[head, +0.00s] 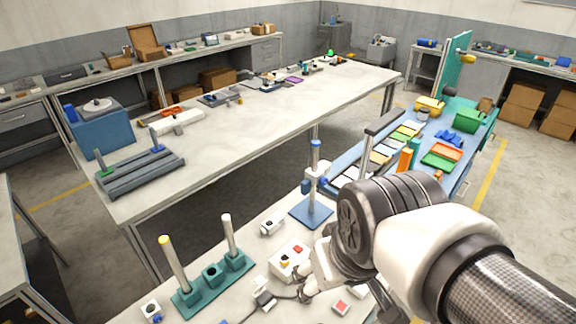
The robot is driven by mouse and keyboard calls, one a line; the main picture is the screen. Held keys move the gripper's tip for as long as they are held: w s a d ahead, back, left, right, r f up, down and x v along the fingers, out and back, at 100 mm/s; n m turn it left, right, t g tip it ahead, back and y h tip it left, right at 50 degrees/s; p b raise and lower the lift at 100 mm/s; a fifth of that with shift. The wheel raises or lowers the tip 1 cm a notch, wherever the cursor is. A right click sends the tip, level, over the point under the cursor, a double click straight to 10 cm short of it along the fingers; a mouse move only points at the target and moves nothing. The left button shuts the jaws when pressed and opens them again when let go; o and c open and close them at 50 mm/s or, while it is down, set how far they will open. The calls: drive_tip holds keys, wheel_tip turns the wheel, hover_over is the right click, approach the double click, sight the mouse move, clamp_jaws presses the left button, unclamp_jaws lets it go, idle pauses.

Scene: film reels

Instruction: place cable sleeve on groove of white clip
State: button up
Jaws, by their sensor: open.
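My gripper (306,284) is at the lower middle of the head view, pointing down over the near bench. It is open. A small white clip-like piece (264,299) stands just left of the gripper. I cannot make out its groove. A dark cable (284,297) runs along the bench beside it and passes close to the gripper's fingertips. A cable sleeve cannot be told apart from the cable at this size. My wrist and forearm hide the bench to the right of the gripper.
A green stand with upright posts (213,279) is to the left. A blue-based post (312,207) stands behind. A small red-topped block (341,306) lies right of the gripper.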

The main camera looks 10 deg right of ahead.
drive_tip(key=shift+m+t, duration=0.3)
drive_tip(key=shift+m, duration=0.2)
drive_tip(key=s, duration=0.4)
drive_tip(key=shift+d+r, duration=0.25)
drive_tip(key=shift+d, duration=0.15)
